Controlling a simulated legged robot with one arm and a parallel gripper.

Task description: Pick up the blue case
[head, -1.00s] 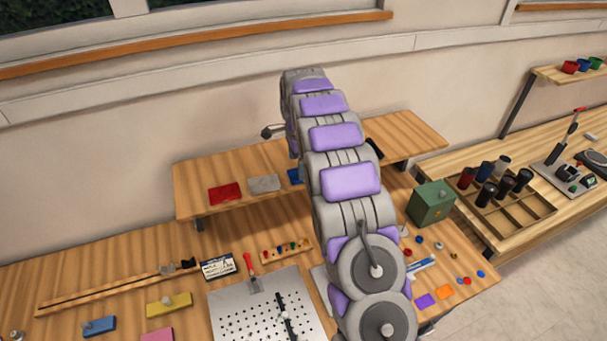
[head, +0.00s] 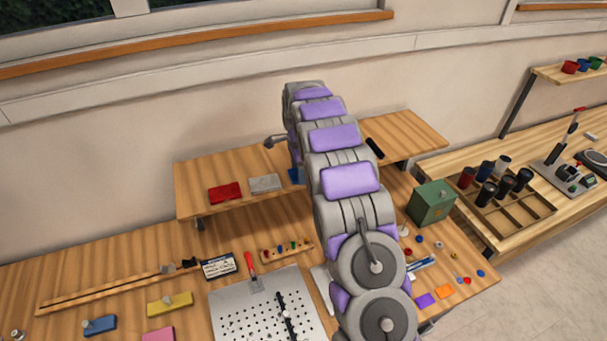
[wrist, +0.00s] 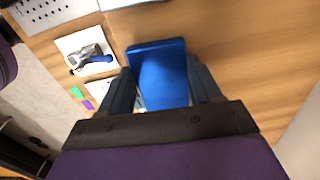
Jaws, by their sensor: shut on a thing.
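The blue case (wrist: 158,72) is a flat rectangular block. In the wrist view it sits between the two dark fingers of my gripper (wrist: 161,88), which is shut on it. In the head view a small part of the blue case (head: 293,176) shows at the shelf, just left of my arm. My arm hides the rest of it and my fingers there. I cannot tell whether the case still touches the shelf.
A red case (head: 225,193) and a grey case (head: 265,183) lie on the raised shelf (head: 190,178), left of my arm. A black case (head: 374,148) lies to its right. Below, the bench holds a perforated plate (head: 235,310) and a green box (head: 431,203).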

